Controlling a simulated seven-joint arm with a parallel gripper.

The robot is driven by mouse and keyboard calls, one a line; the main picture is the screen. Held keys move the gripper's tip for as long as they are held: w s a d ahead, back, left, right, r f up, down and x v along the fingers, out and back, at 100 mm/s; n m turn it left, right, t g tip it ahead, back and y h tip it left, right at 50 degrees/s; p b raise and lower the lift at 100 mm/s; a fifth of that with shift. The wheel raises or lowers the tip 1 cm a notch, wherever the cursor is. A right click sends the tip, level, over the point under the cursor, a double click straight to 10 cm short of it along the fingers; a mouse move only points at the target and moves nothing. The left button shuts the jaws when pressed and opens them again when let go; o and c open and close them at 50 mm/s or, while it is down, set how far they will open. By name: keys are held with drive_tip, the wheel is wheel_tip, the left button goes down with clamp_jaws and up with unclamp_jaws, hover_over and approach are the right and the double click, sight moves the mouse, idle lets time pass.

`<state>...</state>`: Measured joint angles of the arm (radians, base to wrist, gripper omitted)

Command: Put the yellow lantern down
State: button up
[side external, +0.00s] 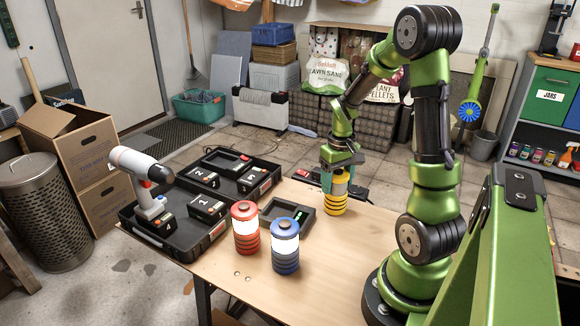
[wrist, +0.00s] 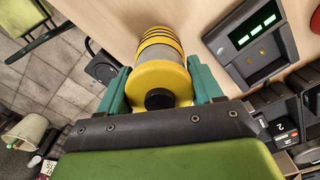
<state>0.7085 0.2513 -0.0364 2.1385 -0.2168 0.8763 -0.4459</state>
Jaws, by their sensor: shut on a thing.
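The yellow lantern (side external: 336,207) has a yellow ribbed base, a pale middle and a yellow top. It is upright at the far edge of the wooden workbench. I cannot tell whether its base touches the bench. My gripper (side external: 337,176) is around its upper part from above. In the wrist view the lantern (wrist: 162,72) sits between the two green fingers of my gripper (wrist: 160,92), which are shut on it. Its black top knob faces the camera.
A red lantern (side external: 246,241) and a blue lantern (side external: 285,260) stand on the workbench (side external: 325,280). A dark charger (side external: 288,213) with green lights lies left of the yellow lantern. A black tray (side external: 185,240) holds a drill (side external: 147,180) and batteries.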

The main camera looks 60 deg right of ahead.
wheel_tip(320, 180, up, 9)
drive_tip(key=shift+f, duration=0.15)
drive_tip(key=shift+w+a+r+n, duration=0.2)
drive_tip(key=shift+w+a+r, duration=0.1)
drive_tip(key=shift+a+r, duration=0.25)
drive_tip(key=shift+w+a+r+n, duration=0.2)
drive_tip(key=shift+w+a+r, duration=0.1)
drive_tip(key=shift+a+r, duration=0.15)
drive_tip(key=s+a+f, duration=0.2)
drive_tip(key=a, duration=0.5)
drive_tip(key=s+a+f, duration=0.2)
drive_tip(key=s+a, duration=0.1)
drive_tip(key=a, duration=0.4)
drive_tip(key=w+d, duration=0.1)
drive_tip(key=w, duration=0.4)
drive_tip(key=w+d+f, duration=0.1)
drive_tip(key=w+d, duration=0.1)
drive_tip(key=w, duration=0.3)
drive_tip(key=w+d, duration=0.1)
drive_tip(key=w, duration=0.3)
drive_tip(key=shift+w+d+f, duration=0.3)
drive_tip(key=shift+w+d, duration=0.1)
drive_tip(key=shift+w+f, duration=0.2)
drive_tip(key=shift+f, duration=1.55)
